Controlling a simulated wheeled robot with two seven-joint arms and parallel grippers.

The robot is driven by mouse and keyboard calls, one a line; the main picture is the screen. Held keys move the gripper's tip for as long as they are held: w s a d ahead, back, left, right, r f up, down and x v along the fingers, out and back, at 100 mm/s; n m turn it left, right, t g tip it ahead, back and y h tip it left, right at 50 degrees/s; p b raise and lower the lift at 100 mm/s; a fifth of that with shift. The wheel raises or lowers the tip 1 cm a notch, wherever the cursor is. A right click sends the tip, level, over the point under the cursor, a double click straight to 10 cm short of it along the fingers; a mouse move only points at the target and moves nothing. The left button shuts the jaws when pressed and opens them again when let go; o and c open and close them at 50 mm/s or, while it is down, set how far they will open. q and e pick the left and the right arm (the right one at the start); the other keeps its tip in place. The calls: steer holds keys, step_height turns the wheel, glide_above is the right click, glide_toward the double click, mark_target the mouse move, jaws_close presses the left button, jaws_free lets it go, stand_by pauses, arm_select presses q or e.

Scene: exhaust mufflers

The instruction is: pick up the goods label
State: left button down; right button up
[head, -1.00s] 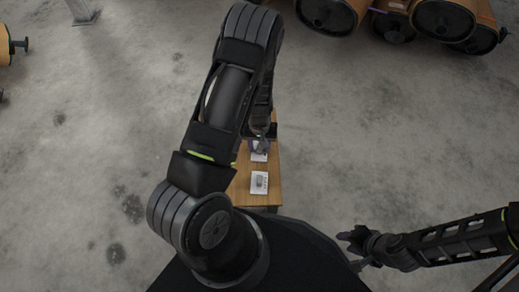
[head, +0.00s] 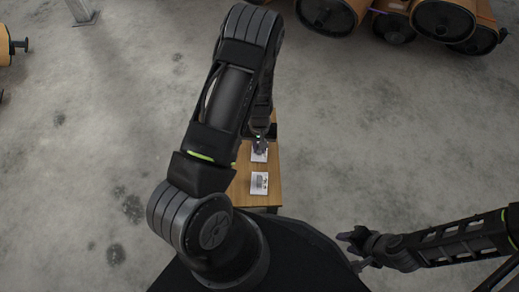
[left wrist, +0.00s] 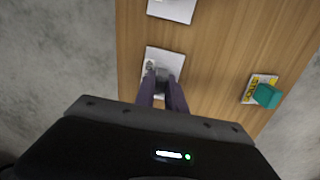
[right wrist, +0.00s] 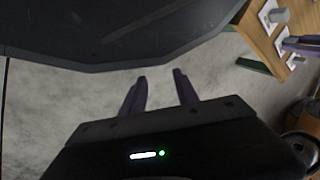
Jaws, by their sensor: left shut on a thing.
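My left gripper (head: 260,146) is over the far part of a small wooden table. In the left wrist view, its purple fingers (left wrist: 163,88) are shut on a dark grey block on a white card, the goods label (left wrist: 160,57). The fingers hide part of the block, and I cannot tell whether the card is off the table. A second white card (left wrist: 172,9) lies on the table, also seen in the head view (head: 259,183). My right gripper (head: 357,240) is open and empty, away from the table; its fingers stand apart in the right wrist view (right wrist: 160,76).
The wooden table (head: 271,168) has bare wood around the cards. A teal block on a yellow and white card (left wrist: 264,92) sits near the table edge. Orange and black mufflers (head: 445,20) lie at the back right. Grey concrete floor (head: 380,140) is open around the table.

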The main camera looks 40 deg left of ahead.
arm_select(q)
steer(key=shift+r, duration=0.1)
step_height(320, 180, up, 10)
steer(key=p, duration=0.3)
steer(key=shift+p, duration=0.4)
stand_by(0.9)
steer(key=w+d+r+m+p, duration=0.2)
steer(key=d+r+p, duration=0.2)
steer(key=r+p, duration=0.4)
steer(key=w+d+r+m+p, duration=0.2)
steer(key=d+r+p, duration=0.2)
steer(key=r+p, duration=0.4)
steer(key=w+d+r+m+p, duration=0.2)
steer(key=r+p, duration=0.6)
steer(key=r, duration=1)
steer(key=shift+w+d+r, duration=0.2)
steer(key=shift+w+d, duration=0.05)
steer(key=shift+d, duration=0.95)
